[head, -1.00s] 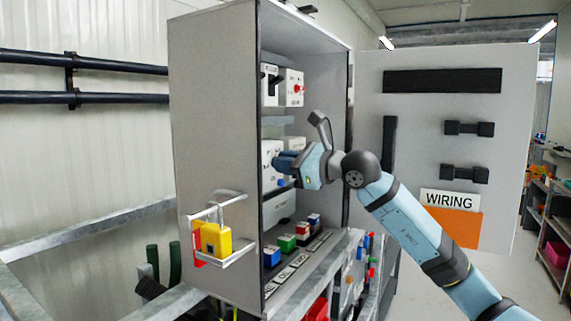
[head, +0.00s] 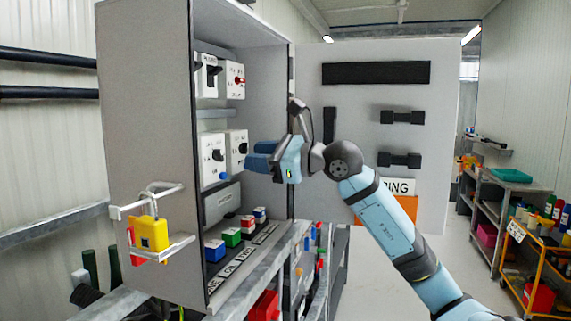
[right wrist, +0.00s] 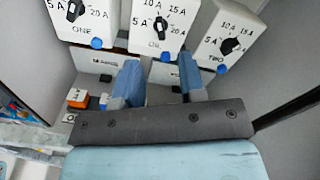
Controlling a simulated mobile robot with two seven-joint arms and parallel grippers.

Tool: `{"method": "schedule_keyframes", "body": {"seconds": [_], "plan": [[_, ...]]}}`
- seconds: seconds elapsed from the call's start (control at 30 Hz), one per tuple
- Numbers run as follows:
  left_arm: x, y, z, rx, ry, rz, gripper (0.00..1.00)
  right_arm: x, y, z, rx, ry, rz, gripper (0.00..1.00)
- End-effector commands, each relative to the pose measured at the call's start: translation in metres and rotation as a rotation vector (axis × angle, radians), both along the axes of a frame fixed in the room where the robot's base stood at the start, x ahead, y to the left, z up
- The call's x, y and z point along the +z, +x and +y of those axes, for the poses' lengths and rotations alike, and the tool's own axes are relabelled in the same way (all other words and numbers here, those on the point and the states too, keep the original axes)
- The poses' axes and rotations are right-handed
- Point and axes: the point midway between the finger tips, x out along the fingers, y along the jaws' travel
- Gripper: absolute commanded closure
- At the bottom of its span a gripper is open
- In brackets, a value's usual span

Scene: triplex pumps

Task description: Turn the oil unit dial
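The oil unit (right wrist: 145,45) is a white box in the middle of a row of three, marked OIL, in the right wrist view. Its black dial (right wrist: 158,24) stands roughly upright among the 5 A to 20 A marks. In the head view the oil unit seems to be the second lower box (head: 236,148), partly behind my fingers. My right gripper (head: 257,155) is in front of it. In the right wrist view my right gripper (right wrist: 158,80) has its two blue fingers wide apart, empty, below the dial in the picture. My left gripper is not in view.
Unit ONE (right wrist: 85,20) and unit TWO (right wrist: 230,38) flank the oil unit. The grey cabinet (head: 145,110) has a side wall on the left and an open door (head: 390,85) on the right. Upper boxes (head: 207,75), coloured blocks (head: 232,237) and a yellow padlock (head: 151,232) are near.

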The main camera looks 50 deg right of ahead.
Motion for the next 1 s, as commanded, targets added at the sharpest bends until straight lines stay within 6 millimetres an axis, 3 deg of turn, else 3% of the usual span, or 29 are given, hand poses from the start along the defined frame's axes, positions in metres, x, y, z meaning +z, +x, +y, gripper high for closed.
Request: {"method": "schedule_keyframes", "body": {"seconds": [0.2, 0.37, 1.0], "plan": [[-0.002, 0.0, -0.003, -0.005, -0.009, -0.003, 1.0, -0.001, -0.038, -0.011, 0.0, 0.003, 0.0, 0.63], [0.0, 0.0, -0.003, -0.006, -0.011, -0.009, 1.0, 0.0, -0.053, -0.015, 0.001, 0.001, 0.001, 0.63], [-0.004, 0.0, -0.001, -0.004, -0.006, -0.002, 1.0, 0.0, -0.057, -0.016, 0.0, 0.0, 0.0, 0.63]]}}
